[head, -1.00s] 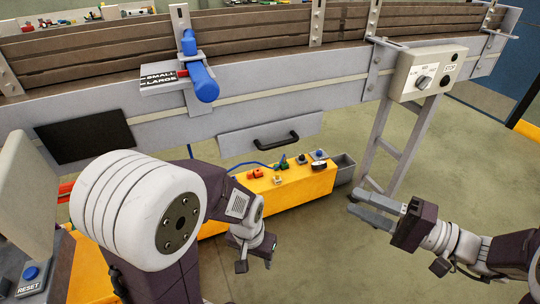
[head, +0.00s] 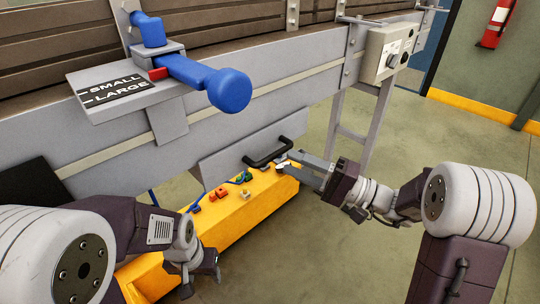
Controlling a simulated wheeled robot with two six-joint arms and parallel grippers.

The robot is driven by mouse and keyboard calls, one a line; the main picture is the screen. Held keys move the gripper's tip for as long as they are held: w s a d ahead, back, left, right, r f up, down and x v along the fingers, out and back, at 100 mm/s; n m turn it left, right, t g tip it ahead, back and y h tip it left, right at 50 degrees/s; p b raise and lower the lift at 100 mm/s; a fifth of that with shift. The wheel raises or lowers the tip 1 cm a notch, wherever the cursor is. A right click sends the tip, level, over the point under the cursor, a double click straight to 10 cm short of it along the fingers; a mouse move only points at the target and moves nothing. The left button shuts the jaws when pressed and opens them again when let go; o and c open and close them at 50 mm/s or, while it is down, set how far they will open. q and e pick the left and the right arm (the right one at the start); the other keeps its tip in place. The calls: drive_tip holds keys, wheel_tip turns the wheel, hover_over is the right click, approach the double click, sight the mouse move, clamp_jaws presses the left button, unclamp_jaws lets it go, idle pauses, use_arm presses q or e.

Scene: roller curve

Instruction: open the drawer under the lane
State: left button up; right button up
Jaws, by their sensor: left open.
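The drawer (head: 226,160) is a grey front panel under the lane. It looks shut, with a black bar handle (head: 268,153) on its face. My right gripper (head: 284,161) reaches in from the right, its fingers apart and pointing left. Its tips are at the right end of the handle, just below it in the picture; I cannot tell whether they touch it. My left gripper (head: 199,288) is low at the bottom left, open and empty, away from the drawer.
A blue lever (head: 200,82) on a SMALL/LARGE plate (head: 110,98) juts out above the drawer. A yellow bench (head: 232,212) with small parts stands below it. A control box (head: 388,50) and a leg (head: 383,120) are right of the drawer. Floor at right is open.

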sight(274, 153)
drive_tip(key=x, duration=0.6)
drive_tip(key=shift+f, duration=0.1)
clamp_jaws()
idle(1.1)
